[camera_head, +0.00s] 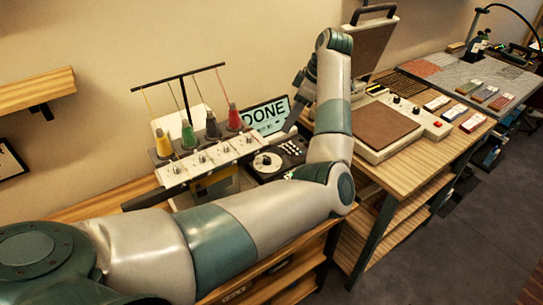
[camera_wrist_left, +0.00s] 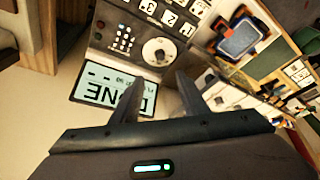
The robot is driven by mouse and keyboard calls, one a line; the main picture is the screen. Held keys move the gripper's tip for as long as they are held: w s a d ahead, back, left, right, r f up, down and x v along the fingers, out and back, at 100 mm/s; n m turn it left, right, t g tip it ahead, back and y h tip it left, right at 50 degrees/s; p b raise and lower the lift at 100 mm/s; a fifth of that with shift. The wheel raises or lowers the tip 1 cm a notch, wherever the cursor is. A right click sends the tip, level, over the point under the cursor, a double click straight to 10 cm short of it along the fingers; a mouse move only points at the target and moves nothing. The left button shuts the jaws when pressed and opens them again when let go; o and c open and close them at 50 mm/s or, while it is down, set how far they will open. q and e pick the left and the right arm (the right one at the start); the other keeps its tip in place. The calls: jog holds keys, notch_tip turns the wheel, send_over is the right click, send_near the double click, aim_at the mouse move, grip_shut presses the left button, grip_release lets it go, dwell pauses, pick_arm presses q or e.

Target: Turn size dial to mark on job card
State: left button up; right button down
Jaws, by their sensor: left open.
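The size dial (camera_head: 267,160) is a pale round disc with a dark centre on a dark control panel (camera_head: 255,174) beside the sewing machine. In the left wrist view the dial (camera_wrist_left: 158,51) shows whole, just beyond my fingertips. My left gripper (camera_head: 285,128) is near the panel, partly hidden by my arm. In its wrist view the left gripper (camera_wrist_left: 158,72) is open, with nothing between the fingers and the dial apart from them. The dial's setting is too small to read. I cannot make out a job card for certain. My right gripper is out of view.
A sign reading DONE (camera_head: 265,113) stands behind the panel. The multi-needle machine (camera_head: 210,160) carries thread cones. A heat press (camera_head: 387,130) stands to the right on the wooden table.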

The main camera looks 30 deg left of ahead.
pick_arm(q)
jog(key=p, duration=0.5)
send_near(267, 159)
jog(key=x, duration=0.8)
jog(key=shift+w, duration=0.1)
jog(key=shift+c, duration=0.6)
jog(key=c, duration=0.9)
